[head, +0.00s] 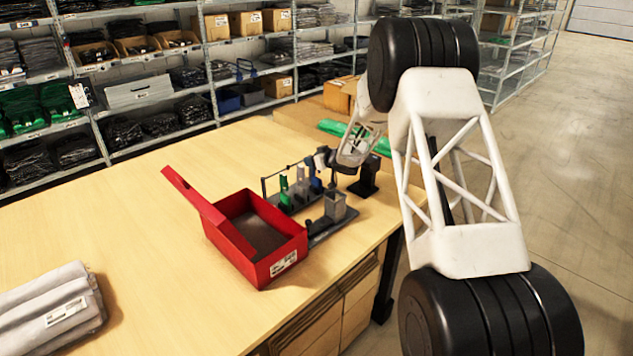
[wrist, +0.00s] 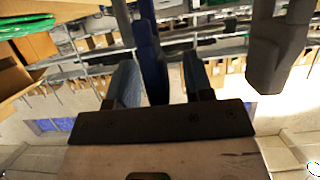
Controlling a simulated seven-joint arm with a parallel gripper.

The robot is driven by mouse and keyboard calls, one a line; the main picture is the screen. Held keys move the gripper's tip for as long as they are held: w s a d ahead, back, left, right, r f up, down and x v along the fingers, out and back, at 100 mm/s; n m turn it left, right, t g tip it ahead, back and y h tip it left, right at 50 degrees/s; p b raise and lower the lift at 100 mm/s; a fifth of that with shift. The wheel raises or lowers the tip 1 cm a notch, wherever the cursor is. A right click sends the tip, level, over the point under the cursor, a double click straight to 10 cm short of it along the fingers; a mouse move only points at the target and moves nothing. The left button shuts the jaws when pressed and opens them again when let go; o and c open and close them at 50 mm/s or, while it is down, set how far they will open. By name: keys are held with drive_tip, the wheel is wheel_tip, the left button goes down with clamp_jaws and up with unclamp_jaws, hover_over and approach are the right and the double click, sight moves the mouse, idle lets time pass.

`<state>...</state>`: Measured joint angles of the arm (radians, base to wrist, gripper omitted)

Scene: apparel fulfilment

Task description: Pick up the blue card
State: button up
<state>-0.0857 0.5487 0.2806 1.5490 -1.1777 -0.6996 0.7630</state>
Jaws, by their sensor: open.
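A blue card (head: 316,184) stands in a small dark rack on the wooden table, among green and grey cards. My gripper (head: 324,160) is at the rack, just above the blue card, and partly hides it. In the wrist view my gripper (wrist: 158,80) is open, with one finger on each side of a narrow dark blue upright piece (wrist: 152,55), which looks like the blue card. Gaps show between it and both fingers.
A dark grey block (wrist: 280,45) stands close on the right in the wrist view. An open red box (head: 285,262) is beside the rack. Folded grey garments (head: 55,310) lie at left. The table's middle left is clear.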

drive_tip(key=shift+w+a, duration=0.1)
drive_tip(key=shift+c, duration=0.5)
clamp_jaws()
